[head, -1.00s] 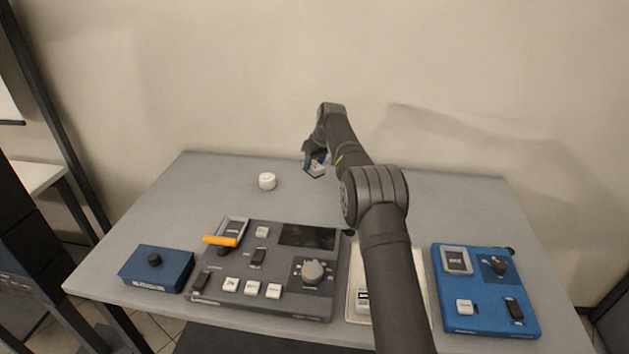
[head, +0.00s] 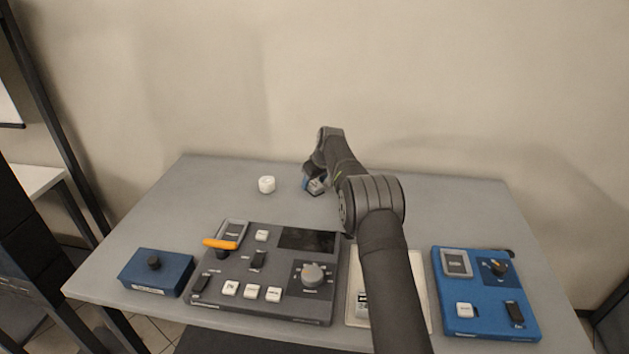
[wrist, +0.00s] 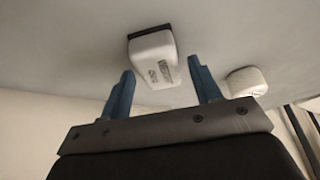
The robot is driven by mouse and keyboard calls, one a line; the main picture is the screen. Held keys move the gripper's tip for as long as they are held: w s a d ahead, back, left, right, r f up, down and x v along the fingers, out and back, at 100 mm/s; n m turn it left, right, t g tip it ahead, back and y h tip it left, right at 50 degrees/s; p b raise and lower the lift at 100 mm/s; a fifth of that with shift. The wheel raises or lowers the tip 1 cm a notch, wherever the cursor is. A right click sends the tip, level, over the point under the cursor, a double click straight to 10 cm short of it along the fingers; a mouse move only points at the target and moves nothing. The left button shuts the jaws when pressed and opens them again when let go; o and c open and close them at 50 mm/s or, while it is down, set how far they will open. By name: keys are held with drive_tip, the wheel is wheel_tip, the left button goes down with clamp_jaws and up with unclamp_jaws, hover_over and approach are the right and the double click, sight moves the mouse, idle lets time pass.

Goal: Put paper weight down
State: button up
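The paper weight is a pale block with dark printing and a dark end. In the wrist view the paper weight (wrist: 153,60) shows just beyond and between my blue fingertips, with gaps on both sides. It appears to rest on the table. My gripper (wrist: 160,66) is open around or just behind it. In the head view my gripper (head: 313,183) is low over the back middle of the grey table (head: 420,205). The paper weight (head: 317,187) is small there and partly hidden by the fingers.
A white round object (head: 266,184) stands left of my gripper. A grey control panel (head: 262,310), a small blue box (head: 140,272), a pale tray (head: 352,316) and a blue panel (head: 478,325) line the front. The back right of the table is clear.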

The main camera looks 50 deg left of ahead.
sight(314, 183)
drive_tip(key=shift+r, duration=0.15)
drive_tip(key=v, duration=1.2)
drive_tip(key=x, duration=1.2)
drive_tip(key=shift+r, duration=1.6)
drive_tip(key=shift+f, duration=0.15)
